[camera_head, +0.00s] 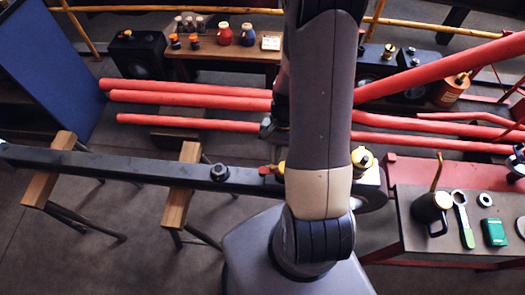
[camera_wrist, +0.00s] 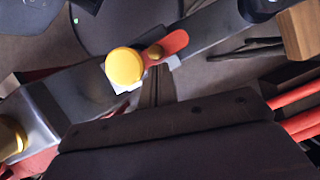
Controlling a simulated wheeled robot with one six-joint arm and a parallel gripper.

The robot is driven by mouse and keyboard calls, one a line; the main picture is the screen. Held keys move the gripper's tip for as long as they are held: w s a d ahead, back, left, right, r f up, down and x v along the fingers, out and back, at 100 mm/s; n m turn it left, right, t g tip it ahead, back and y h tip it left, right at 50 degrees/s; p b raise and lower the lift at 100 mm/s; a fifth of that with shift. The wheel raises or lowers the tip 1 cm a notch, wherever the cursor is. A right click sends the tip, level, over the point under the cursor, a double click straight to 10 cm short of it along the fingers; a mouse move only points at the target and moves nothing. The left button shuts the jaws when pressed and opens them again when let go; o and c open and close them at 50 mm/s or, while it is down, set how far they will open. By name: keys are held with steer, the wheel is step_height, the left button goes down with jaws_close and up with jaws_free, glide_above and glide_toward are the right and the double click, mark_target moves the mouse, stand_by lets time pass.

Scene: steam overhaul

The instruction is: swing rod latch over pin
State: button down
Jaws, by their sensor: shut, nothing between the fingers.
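The dark rod (camera_head: 120,165) lies across two trestles, and it also runs diagonally through the wrist view (camera_wrist: 215,32). The red latch (camera_wrist: 174,42) sits on the rod, with a small brass pin or pivot (camera_wrist: 155,52) on it. A round yellow knob (camera_wrist: 124,66) is at the latch's lower-left end. In the head view, the latch's red end (camera_head: 266,170) shows just left of my arm. My gripper (camera_wrist: 148,92) is shut and empty, close beside the knob and latch. I cannot tell whether it touches them. My arm hides the gripper in the head view.
Long red pipes (camera_head: 190,95) run behind the rod. A red-framed bench (camera_head: 420,248) at right holds an oil can (camera_head: 430,210), a green-handled wrench (camera_head: 464,222) and a green box (camera_head: 495,232). A brass fitting (camera_head: 363,158) stands at the rod's right end. Wooden-topped trestles (camera_head: 180,200) support its left part.

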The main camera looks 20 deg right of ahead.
steer(key=v, duration=1)
